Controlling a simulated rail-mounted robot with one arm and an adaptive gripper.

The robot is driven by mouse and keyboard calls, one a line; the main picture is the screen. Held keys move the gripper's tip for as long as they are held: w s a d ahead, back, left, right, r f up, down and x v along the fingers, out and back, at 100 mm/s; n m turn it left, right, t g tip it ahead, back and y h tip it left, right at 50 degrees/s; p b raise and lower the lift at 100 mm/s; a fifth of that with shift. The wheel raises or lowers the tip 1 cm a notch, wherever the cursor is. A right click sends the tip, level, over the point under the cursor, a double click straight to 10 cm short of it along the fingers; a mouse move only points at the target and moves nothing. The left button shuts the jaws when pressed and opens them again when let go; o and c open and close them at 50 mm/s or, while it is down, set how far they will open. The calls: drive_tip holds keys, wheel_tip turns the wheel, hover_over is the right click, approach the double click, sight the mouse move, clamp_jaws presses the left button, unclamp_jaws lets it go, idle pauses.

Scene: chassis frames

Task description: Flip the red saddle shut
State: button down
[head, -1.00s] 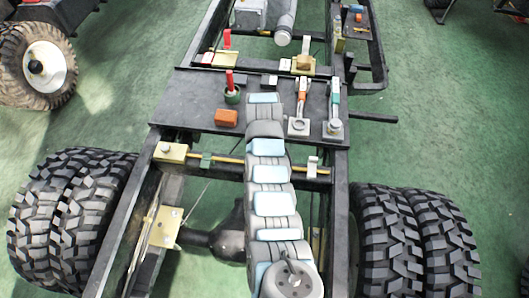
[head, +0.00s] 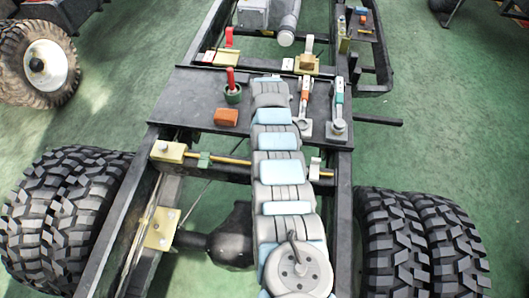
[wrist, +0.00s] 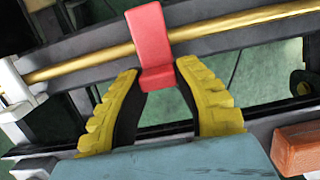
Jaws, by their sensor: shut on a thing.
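The red saddle (wrist: 151,28) lies across a brass rod (wrist: 75,64) in the wrist view. Its near end is between the yellow-padded fingers of my gripper (wrist: 158,72), which are shut on it. I cannot tell from this angle how far the saddle is folded over the rod. In the head view, my arm hides the saddle and gripper. The near crossmember's brass rod (head: 231,161) shows beside the arm there, with a green saddle (head: 204,160) at left and a white clip (head: 314,169) at right.
Another red upright piece (head: 229,37) is on the far crossmember. Large tyres (head: 65,215) flank the frame.

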drive_tip(key=shift+f, duration=0.2)
idle(0.3)
drive_tip(key=c, duration=0.7)
unclamp_jaws()
drive_tip(key=shift+r, duration=0.1)
drive_tip(key=r, duration=0.4)
drive_tip(key=w+r, duration=0.1)
drive_tip(key=r, duration=0.3)
drive_tip(key=w+r, duration=0.1)
drive_tip(key=r, duration=0.2)
drive_tip(key=shift+w+d+r, duration=0.15)
drive_tip(key=shift+w+r, duration=0.05)
drive_tip(key=shift+r, duration=0.2)
